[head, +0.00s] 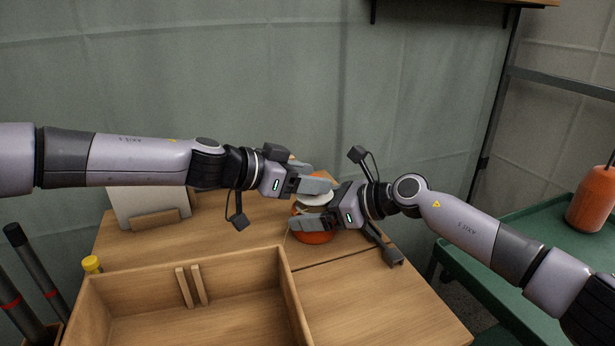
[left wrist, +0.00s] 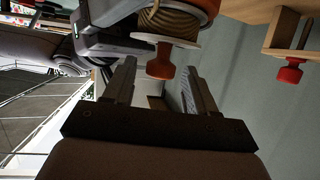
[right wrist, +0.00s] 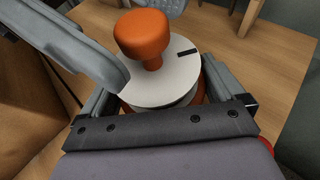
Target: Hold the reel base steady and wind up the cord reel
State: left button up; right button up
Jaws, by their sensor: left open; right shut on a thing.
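The cord reel stands on the wooden table, with an orange base (head: 316,238) and a white top disc (right wrist: 165,82). An orange knob (right wrist: 142,33) rises from the disc, which has a black mark. Tan cord (left wrist: 172,22) is wound below the disc in the left wrist view. My right gripper (head: 314,208) is shut on the reel base, fingers on either side of it, below the disc. My left gripper (head: 319,178) is open above the reel. In the left wrist view the knob (left wrist: 160,63) sits around its fingertips, without clear contact. Both grippers partly hide the reel in the head view.
An open wooden box (head: 283,270) takes up the table's front left. A white card (head: 130,207) on a wooden holder stands behind it, partly behind my left arm. A green cart (head: 545,238) with an orange bottle (head: 590,200) is at right. The front right tabletop is clear.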

pick_arm(q)
jog(key=c, duration=1)
jog(key=shift+w+m+g, duration=0.15)
jog(key=shift+m+g, duration=0.15)
jog(key=shift+w+r+m+g+h, duration=0.15)
jog(key=shift+m+g+h, duration=0.65)
jog(key=shift+m+g, duration=0.85)
jog(key=shift+w+m+g, duration=0.15)
jog(key=shift+m+g, duration=0.3)
jog(key=shift+g, duration=0.3)
jog(key=shift+r+m, duration=0.1)
jog(key=shift+m, duration=0.2)
jog(key=shift+m+g, duration=0.3)
jog(key=shift+g, duration=0.4)
